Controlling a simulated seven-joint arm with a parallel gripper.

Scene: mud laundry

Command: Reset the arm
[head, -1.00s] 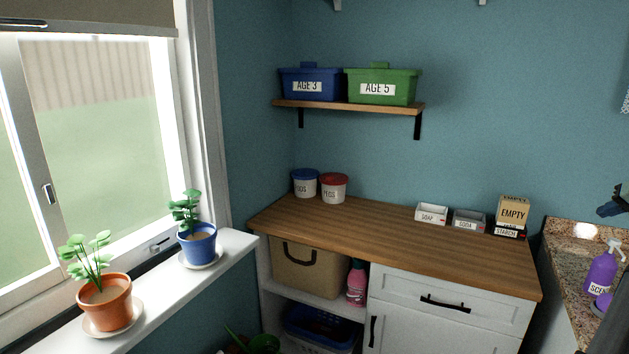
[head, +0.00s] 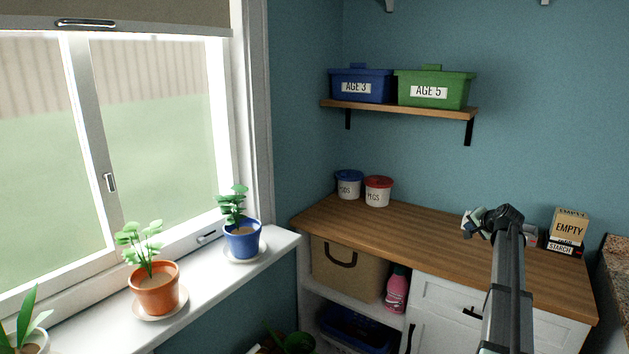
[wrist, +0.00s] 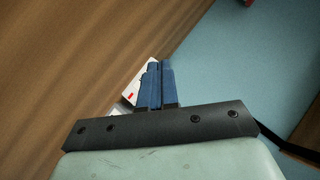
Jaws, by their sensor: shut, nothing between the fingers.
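My gripper (head: 474,222) shows in the head view at the end of my raised arm, in front of the wooden counter (head: 400,228). In the wrist view its two blue fingers (wrist: 156,85) are together, with nothing between them. Part of a small white box with a red mark (wrist: 131,92) shows behind the fingers there. In the head view my arm hides most of the small boxes on the counter's right part.
A box labelled EMPTY (head: 569,227) stands on a STARCH box at the counter's right. Two lidded tubs (head: 378,192) stand at the back left. A blue bin (head: 360,86) and a green bin (head: 433,90) sit on the wall shelf. Potted plants (head: 154,290) line the windowsill.

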